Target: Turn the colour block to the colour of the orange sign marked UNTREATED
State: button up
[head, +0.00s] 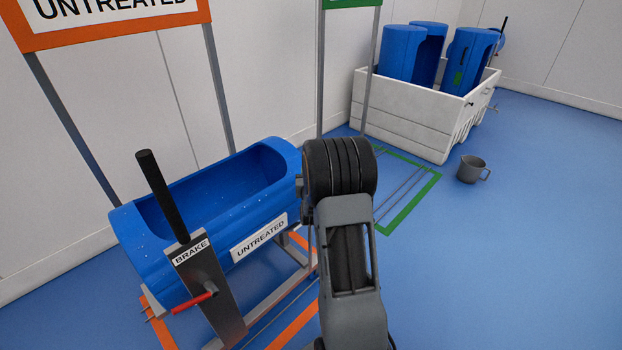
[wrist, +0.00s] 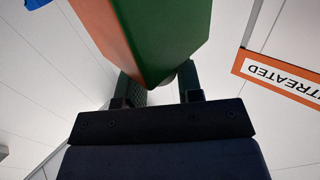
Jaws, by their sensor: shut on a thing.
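The colour block (wrist: 165,35) fills the top middle of the wrist view. A broad green face and a narrower orange face to its left show; its other faces are hidden. My gripper (wrist: 160,86) is shut on the block's lower end, one finger on each side. The orange sign marked UNTREATED (head: 112,10) stands at the upper left in the head view, cut off at the top. The sign's corner also shows upside down at the right of the wrist view (wrist: 280,80). My arm hides the gripper and block in the head view.
A blue tub (head: 130,235) labelled UNTREATED lies on a carrier with a BRAKE lever (head: 163,195) and a red handle (head: 195,303). A green sign (head: 350,2) stands behind a green floor outline (head: 408,205). A white crate (head: 405,115) holds blue tubs. A grey mug (head: 471,169) stands on clear floor.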

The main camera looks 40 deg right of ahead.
jog(key=shift+m+g+h, duration=0.3)
jog(key=shift+h, duration=0.2)
jog(key=o, duration=0.9)
jog(key=shift+a, duration=0.1)
jog(key=p+v, duration=0.8)
jog(key=v, duration=0.5)
jog(key=shift+s+a, duration=0.15)
jog(key=shift+s, duration=0.15)
